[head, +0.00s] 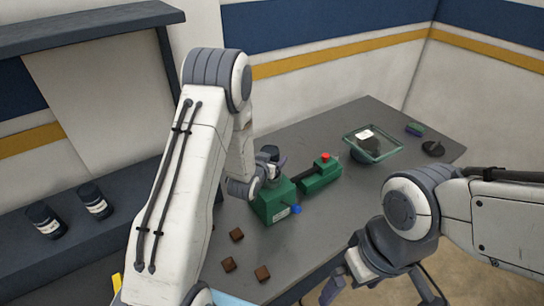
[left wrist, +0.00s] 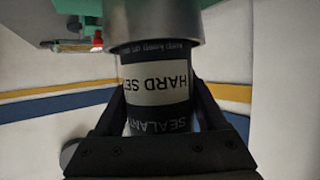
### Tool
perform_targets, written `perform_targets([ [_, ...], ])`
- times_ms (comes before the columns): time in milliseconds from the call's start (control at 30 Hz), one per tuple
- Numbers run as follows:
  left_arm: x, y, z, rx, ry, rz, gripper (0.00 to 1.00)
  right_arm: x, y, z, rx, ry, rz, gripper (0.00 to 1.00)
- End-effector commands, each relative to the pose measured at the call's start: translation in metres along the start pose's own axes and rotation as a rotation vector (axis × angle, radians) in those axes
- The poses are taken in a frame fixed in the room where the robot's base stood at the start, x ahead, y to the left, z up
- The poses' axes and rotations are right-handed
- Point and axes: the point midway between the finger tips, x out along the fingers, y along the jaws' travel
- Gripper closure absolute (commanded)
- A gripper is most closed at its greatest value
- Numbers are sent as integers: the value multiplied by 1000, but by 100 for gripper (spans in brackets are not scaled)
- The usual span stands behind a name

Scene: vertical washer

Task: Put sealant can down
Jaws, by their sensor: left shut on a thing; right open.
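The sealant can (left wrist: 157,85), dark with a white label band, fills the middle of the left wrist view. My left gripper (head: 276,168) is shut on it, with one finger on each side. One end of the can meets a grey metal cylinder (left wrist: 155,22); I cannot tell whether they touch. My right gripper (head: 385,290) is open and empty at the lower right, off the table's front edge.
The grey table (head: 330,225) has free room right of the machine. Two dark cans (head: 95,200) sit on the left shelf.

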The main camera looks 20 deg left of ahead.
Motion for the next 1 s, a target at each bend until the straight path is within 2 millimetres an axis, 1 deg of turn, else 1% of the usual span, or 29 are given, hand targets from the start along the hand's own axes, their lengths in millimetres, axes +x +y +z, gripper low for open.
perform_targets([
  [33, 1, 0, -4, 1, 11, -1, 100, 0, 0, 0, 0, 0, 0, 0],
  [67, 1, 0, -2, 1, 8, -1, 15, 0, 0, 0, 0, 0, 0, 0],
  [100, 1, 0, -2, 1, 7, -1, 0, 0, 0, 0, 0, 0, 0, 0],
  [367, 0, 0, -2, 1, 5, 0, 0, 1, 0, 0, 0, 0, 0, 0],
  [467, -4, 0, 0, 1, 4, 0, 0, 5, 0, 0, 1, 0, 0, 0],
  [567, -16, 0, 1, 1, 5, 0, 0, 12, 1, 1, 2, 0, 0, 0],
  [800, -53, 0, 1, 1, 5, 0, 0, 29, 2, 2, 5, 0, 0, 0],
  [933, -72, 0, 1, 1, 5, -1, 0, 36, 3, 2, 6, 0, 0, 0],
  [1000, -76, 0, -5, 1, 0, 0, 0, 20, 1, 1, 6, -1, 0, 0],
])
